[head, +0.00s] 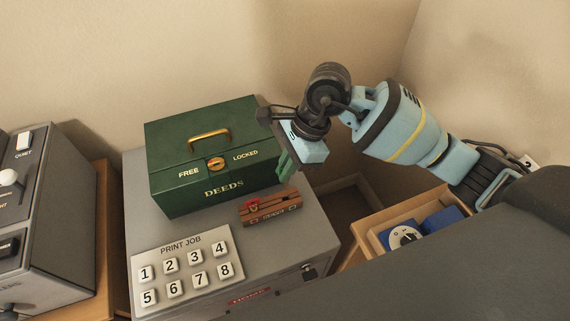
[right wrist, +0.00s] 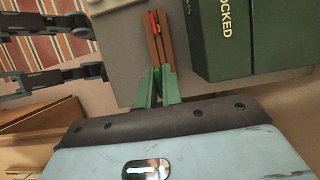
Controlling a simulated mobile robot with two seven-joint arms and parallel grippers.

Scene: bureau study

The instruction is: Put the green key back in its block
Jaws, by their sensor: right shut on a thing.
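The wooden block (head: 285,212) lies on the grey cabinet in front of the green deeds box, with a red key (head: 253,206) at its left end. In the right wrist view the block (right wrist: 165,42) lies just beyond the fingertips. My right gripper (head: 288,168) is above the cabinet's right side, up and right of the block and apart from it. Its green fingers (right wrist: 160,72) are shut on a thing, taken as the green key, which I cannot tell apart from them. My left gripper is not in view.
The deeds box (head: 185,187) stands close behind the block, its knob (head: 216,163) between FREE and LOCKED. A numbered button panel (head: 186,266) is at the cabinet's front left. An open wooden drawer (head: 372,222) with blue items is at right. A grey machine (head: 60,190) stands at left.

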